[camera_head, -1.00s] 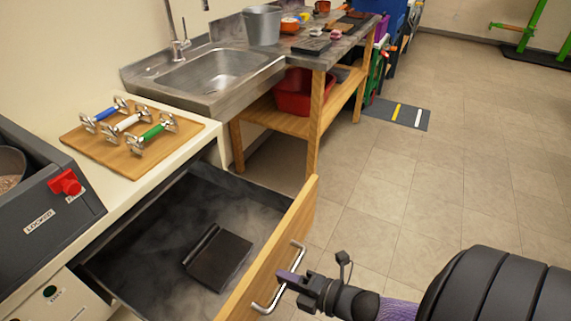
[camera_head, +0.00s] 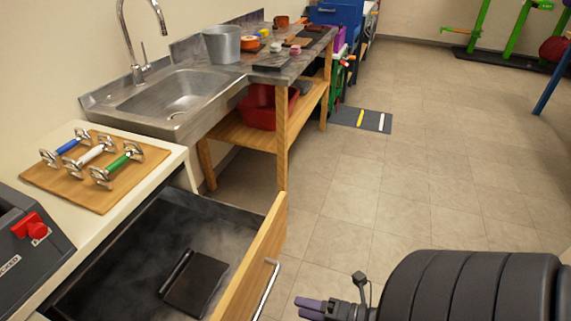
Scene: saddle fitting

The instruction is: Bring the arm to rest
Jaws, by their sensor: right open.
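My right gripper (camera_head: 312,308) is at the bottom of the head view, just right of the open drawer's handle (camera_head: 266,290). Its fingers point left and are apart from the handle, with nothing seen between them. The thick black segmented sleeve (camera_head: 470,285) of my right arm fills the lower right. My left gripper is not in view.
The wooden-fronted drawer (camera_head: 255,255) stands open with a dark flat object (camera_head: 195,284) inside. A board (camera_head: 60,178) with blue, white and green handled pieces lies on the counter. A sink (camera_head: 180,95) and workbench stand behind. The tiled floor (camera_head: 420,180) at right is clear.

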